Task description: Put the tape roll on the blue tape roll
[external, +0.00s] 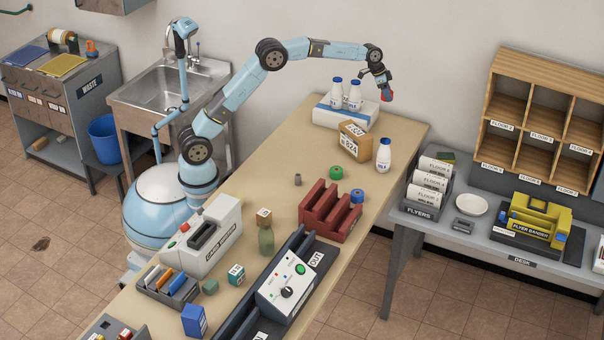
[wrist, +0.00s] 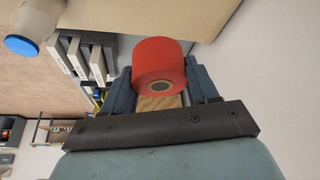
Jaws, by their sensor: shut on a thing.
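A red tape roll (wrist: 158,60) is clamped between the two dark fingers of my gripper (wrist: 162,90) in the wrist view. In the external view my gripper (external: 380,84) is up in the air near the wall, above and right of the milk bottles at the table's far end, with the red roll (external: 387,95) at its tip. The blue tape roll (external: 357,196) lies on the table beside the red rack's far right corner, well below and nearer the camera than my gripper. Nothing is seen on top of it.
A green tape roll (external: 336,172) lies near the blue one. The red rack (external: 325,222) stands close by. A milk bottle (external: 384,156) and a cardboard box (external: 355,141) stand between my gripper and the blue roll. Two bottles (external: 345,95) stand on a white-and-blue block.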

